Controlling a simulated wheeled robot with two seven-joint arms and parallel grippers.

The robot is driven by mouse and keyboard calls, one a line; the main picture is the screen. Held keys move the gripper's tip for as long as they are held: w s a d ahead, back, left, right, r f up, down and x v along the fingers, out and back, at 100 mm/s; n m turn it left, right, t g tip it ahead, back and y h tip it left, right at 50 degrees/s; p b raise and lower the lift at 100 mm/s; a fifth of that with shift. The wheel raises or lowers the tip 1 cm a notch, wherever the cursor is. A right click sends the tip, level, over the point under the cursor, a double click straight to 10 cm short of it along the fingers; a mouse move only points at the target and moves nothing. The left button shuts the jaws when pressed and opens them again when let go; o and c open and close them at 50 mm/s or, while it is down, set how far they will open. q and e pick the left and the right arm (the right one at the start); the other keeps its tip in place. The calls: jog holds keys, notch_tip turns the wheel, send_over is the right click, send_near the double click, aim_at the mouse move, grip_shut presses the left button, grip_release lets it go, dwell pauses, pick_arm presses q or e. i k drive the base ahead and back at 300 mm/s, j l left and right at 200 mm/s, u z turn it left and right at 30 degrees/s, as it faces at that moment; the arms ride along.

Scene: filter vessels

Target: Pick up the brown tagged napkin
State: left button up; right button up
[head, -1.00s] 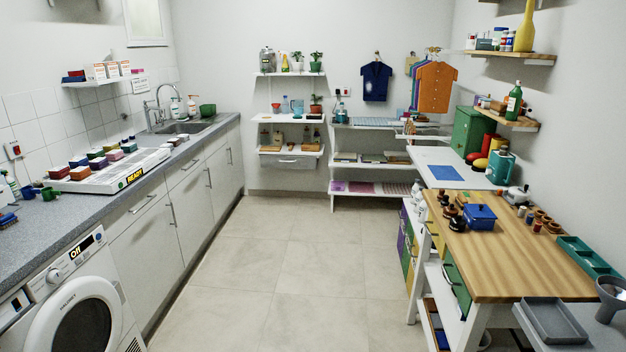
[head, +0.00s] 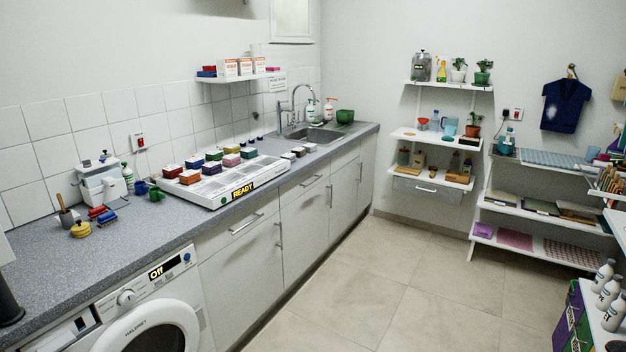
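I cannot make out a brown tagged napkin for certain in the head view. Flat folded cloths lie on the shelf rack at the right: a brownish one (head: 577,212) and a dark one (head: 535,205) on the middle shelf, and a purple one (head: 515,239) on the lower shelf. They are too small to show any tag. Neither of my grippers is in view.
A grey counter (head: 120,235) runs along the left wall, with a white tray (head: 215,196) of several coloured blocks and a sink (head: 312,135). A washing machine (head: 150,310) stands below. The tiled floor (head: 400,280) is clear.

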aim_at(300, 151)
jog(key=i+j, duration=0.5)
jog(key=i, duration=0.15)
jog(key=i+j, duration=0.5)
jog(key=i+u, duration=0.05)
jog(key=i, duration=0.05)
